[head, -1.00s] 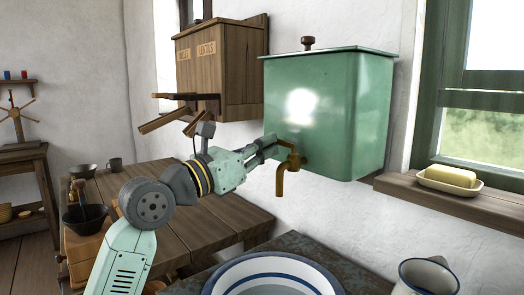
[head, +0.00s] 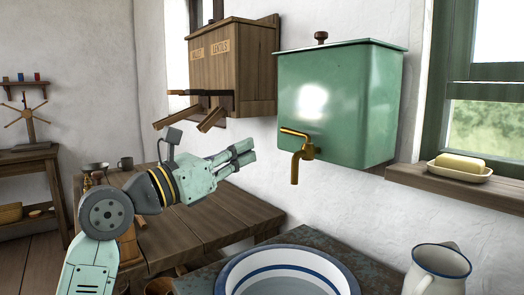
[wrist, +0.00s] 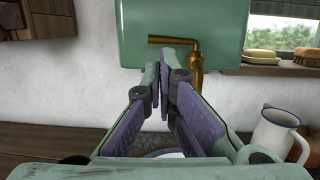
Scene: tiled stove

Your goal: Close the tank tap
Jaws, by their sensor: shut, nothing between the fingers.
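The green tank (head: 345,105) hangs on the white wall with its brass tap (head: 296,168) low on its front. The tap's lever (head: 293,132) lies sideways, pointing left in the head view. The spout hangs straight down, and I see no stream of water from it. In the wrist view the tap (wrist: 196,62) and its leftward lever (wrist: 165,40) show just beyond my fingertips. My gripper (head: 250,150) is shut and empty, left of the tap and apart from it in the head view. The fingertips (wrist: 165,62) cover a little of the tank's lower front in the wrist view.
A blue-rimmed enamel basin (head: 287,248) stands below the tap. A white jug (head: 438,272) is right of it. A soap dish (head: 460,171) sits on the window sill. A wooden bin (head: 232,65) with chutes hangs left of the tank, above a wooden table (head: 205,222).

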